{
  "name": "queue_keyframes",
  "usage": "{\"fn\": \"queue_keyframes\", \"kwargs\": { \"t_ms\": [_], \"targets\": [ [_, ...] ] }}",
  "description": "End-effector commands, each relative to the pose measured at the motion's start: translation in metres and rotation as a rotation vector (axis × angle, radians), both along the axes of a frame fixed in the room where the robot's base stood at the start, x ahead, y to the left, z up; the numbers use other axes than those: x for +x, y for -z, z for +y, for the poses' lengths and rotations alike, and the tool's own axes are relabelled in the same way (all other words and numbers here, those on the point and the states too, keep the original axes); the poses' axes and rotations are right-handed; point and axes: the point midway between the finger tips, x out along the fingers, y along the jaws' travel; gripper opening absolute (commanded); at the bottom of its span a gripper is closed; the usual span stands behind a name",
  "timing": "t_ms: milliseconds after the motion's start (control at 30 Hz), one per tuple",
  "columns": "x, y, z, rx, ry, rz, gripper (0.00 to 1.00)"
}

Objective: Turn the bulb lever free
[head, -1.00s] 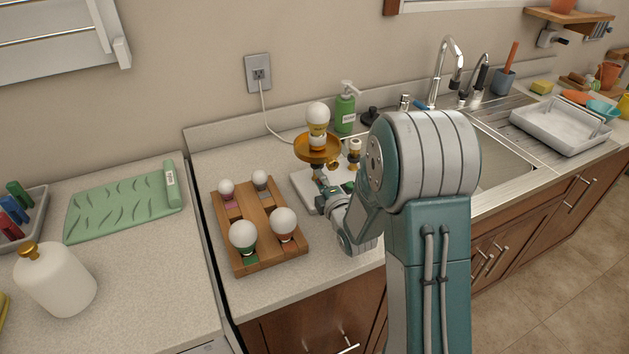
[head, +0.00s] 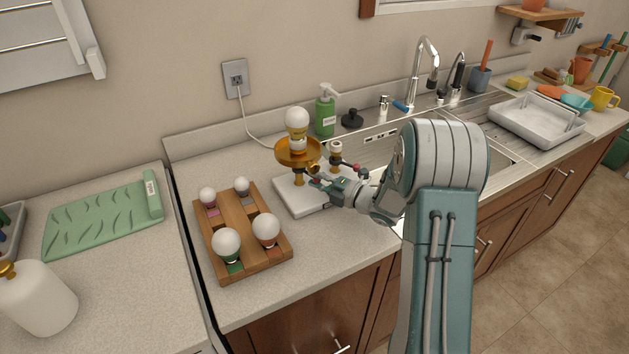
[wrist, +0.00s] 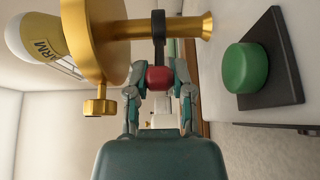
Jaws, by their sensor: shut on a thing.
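In the wrist view the bulb (wrist: 35,45) and dish (wrist: 92,45) lie sideways at the left. A black lever (wrist: 158,35) meets the brass post (wrist: 185,27) and ends in a red knob (wrist: 160,78). My gripper (wrist: 161,76) is shut on this red knob, with a finger on each side. In the head view my gripper (head: 318,184) reaches the post from the right.
A green button (wrist: 245,68) on a black plate shows at the right of the wrist view. A wooden tray (head: 240,225) with several bulbs sits left of the base. A smaller brass fitting (head: 336,152) and a soap bottle (head: 325,115) stand behind; the sink is right.

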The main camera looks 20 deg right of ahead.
Motion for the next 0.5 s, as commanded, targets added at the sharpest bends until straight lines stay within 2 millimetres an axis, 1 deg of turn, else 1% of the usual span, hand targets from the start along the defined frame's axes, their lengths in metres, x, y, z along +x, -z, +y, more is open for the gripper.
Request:
{"fn": "queue_keyframes", "kwargs": {
  "t_ms": [33,467,500],
  "targets": [
    [-0.0002,0.0044,-0.0002,-0.001,-0.004,0.011,0.0],
    [-0.0002,0.0045,0.0004,-0.001,-0.013,0.012,0.0],
    [-0.0003,0.0046,0.0005,-0.001,-0.013,0.012,0.43]
  ]
}}
